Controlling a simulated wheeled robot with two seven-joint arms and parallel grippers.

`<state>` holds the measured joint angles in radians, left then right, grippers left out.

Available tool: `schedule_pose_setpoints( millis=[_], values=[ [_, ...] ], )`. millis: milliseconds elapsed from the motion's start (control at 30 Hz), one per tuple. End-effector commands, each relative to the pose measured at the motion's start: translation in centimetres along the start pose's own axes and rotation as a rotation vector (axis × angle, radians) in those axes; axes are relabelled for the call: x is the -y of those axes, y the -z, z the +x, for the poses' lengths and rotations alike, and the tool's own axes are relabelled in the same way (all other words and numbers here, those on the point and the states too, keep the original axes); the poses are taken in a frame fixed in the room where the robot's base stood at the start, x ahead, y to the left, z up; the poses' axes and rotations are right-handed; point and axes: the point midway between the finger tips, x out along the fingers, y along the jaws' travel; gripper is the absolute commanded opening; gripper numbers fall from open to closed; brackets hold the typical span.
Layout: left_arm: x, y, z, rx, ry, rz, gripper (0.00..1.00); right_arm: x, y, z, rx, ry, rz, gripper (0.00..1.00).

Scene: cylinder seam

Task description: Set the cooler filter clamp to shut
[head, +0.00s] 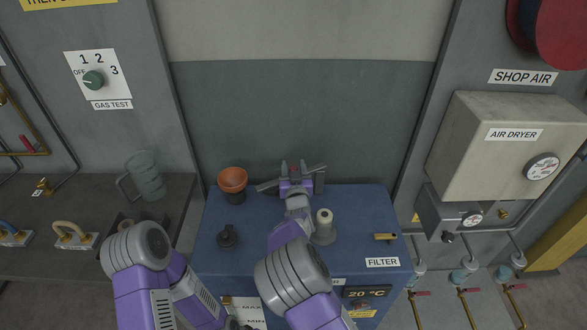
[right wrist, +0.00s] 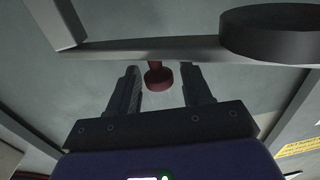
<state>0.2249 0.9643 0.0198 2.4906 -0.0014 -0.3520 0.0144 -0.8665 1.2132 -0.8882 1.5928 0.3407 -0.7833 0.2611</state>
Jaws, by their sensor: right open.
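A blue cooler cabinet (head: 350,215) stands in the middle of the head view. A FILTER label (head: 382,262) sits at its right front, with a small brass lever (head: 385,237) lying sideways behind it. My right gripper (head: 294,168) is over the cabinet's back edge, open, fingers pointing away. A grey bar (head: 268,186) shows beside it. In the right wrist view, a red knob (right wrist: 158,77) shows between the fingertips, in front of a grey bar (right wrist: 150,50); contact is unclear. I cannot tell which part is the clamp. My left gripper is not in view.
An orange cup-shaped part (head: 232,179), a black knob (head: 228,236) and a cream spool-like part (head: 324,222) stand on the cabinet. A dark disc (right wrist: 272,32) is at upper right in the wrist view. The air dryer (head: 500,150) is at right.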

Motion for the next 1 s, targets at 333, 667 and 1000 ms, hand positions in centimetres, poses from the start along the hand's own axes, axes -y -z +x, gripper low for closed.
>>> schedule_pose_setpoints(
  millis=[333, 667, 1000],
  values=[
    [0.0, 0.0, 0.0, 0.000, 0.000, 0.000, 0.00, 0.0, 0.0, 0.0, 0.000, 0.000, 0.000, 0.12],
    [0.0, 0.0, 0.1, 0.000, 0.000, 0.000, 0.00, -0.1, 0.0, -0.1, -0.001, 0.003, 0.001, 0.00],
    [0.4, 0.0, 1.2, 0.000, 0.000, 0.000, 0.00, -1.1, -0.1, -1.2, 0.001, 0.140, 0.002, 0.00]
  ],
)
